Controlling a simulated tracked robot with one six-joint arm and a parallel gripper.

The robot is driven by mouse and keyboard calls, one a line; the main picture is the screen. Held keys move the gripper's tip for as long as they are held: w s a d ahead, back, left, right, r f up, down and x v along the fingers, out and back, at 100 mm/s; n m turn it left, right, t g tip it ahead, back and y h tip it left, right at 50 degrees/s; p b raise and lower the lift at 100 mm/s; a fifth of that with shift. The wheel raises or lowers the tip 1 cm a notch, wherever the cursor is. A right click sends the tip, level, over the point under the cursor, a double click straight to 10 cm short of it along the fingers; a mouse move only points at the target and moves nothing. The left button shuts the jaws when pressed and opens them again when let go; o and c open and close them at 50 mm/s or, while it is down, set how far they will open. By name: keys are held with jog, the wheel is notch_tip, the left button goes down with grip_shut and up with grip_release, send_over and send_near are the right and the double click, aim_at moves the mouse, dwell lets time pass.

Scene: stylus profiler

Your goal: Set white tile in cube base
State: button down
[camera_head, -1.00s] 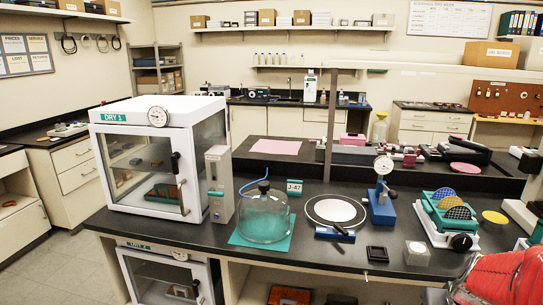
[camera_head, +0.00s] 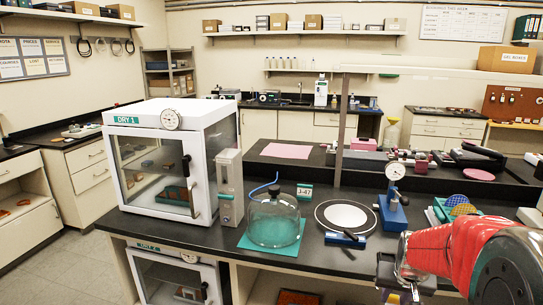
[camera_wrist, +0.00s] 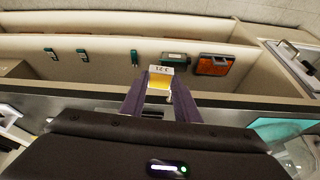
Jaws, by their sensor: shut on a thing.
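My gripper (camera_wrist: 160,92) is shut on a small white piece (camera_wrist: 160,71) with a printed label and a yellow face, seen between the two dark fingers in the wrist view. I cannot tell whether this piece is the white tile or the cube base. In the head view my gripper (camera_head: 402,285) hangs at the bench's front edge at lower right, below my red-sleeved arm. The held piece is hardly visible there. In the wrist view the fingers point over the front of the bench, with open shelving beyond. No separate cube base shows clearly; my arm hides part of the bench.
A glass bell jar (camera_head: 275,221) on a teal mat, a round black plate with a white disc (camera_head: 345,215) and a blue dial gauge stand (camera_head: 393,212) stand left of my arm. A white dry cabinet (camera_head: 168,160) is farther left. A wafer rack is partly hidden behind my arm.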

jog(key=w+a+f+n, duration=0.2)
jog(key=a, duration=0.7)
jog(key=w+a+f+n+y, duration=0.1)
jog(key=w+a+f+n, duration=0.1)
jog(key=a, duration=0.8)
jog(key=shift+w+a+f+y, duration=0.15)
jog(key=shift+w+a+y, duration=0.15)
jog(key=shift+w, duration=0.5)
jog(key=shift+t, duration=0.3)
